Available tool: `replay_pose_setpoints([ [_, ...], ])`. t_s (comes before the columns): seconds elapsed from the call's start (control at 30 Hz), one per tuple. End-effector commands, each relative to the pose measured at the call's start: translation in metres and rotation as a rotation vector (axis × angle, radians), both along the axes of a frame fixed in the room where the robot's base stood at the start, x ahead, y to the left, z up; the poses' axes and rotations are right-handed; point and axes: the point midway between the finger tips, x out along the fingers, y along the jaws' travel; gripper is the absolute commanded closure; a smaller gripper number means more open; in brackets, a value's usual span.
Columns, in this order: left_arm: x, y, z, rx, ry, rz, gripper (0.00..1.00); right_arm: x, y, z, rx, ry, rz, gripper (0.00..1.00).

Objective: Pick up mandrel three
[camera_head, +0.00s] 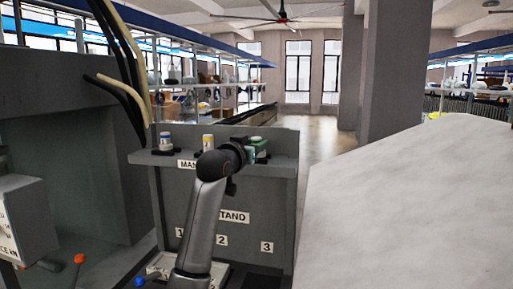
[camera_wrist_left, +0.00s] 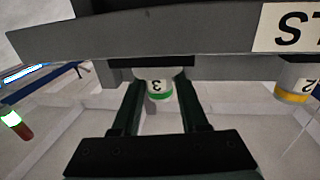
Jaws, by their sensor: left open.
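Mandrel three (camera_wrist_left: 158,89) is a short white cylinder with a green band and a "3", seen upside down in the left wrist view. Only its end shows below the dark stand edge. My left gripper (camera_wrist_left: 159,82) is open, with one finger on each side of mandrel three in the picture; I cannot tell whether either finger touches it. In the head view my left gripper (camera_head: 253,155) is at the right end of the mandrel stand (camera_head: 275,189), and mandrel three is mostly hidden there. My right gripper is not in view.
Mandrel two (camera_wrist_left: 295,83), with a yellow band, is beside mandrel three; it also shows in the head view (camera_head: 208,143). Another white mandrel (camera_head: 165,141) stands at the stand's left end. Cables (camera_head: 128,70) hang at left. A large pale surface (camera_head: 410,215) fills the right.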

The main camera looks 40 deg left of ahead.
Motion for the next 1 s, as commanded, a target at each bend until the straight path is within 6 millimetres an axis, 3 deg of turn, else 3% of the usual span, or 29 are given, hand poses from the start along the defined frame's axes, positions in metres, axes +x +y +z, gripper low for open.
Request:
replay_pose_setpoints([
  [0.2, 0.025, 0.008, 0.002, -0.002, 0.002, -0.001, 0.57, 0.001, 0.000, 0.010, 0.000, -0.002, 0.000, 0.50],
  [0.57, 0.030, 0.010, 0.001, 0.000, 0.000, -0.001, 0.58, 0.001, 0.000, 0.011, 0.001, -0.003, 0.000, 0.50],
  [0.93, 0.030, 0.010, 0.000, 0.000, 0.001, -0.001, 0.99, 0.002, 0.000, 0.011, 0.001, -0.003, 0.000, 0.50],
  [1.0, 0.030, 0.010, 0.000, 0.000, 0.001, -0.001, 1.00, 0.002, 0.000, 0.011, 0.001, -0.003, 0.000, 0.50],
])
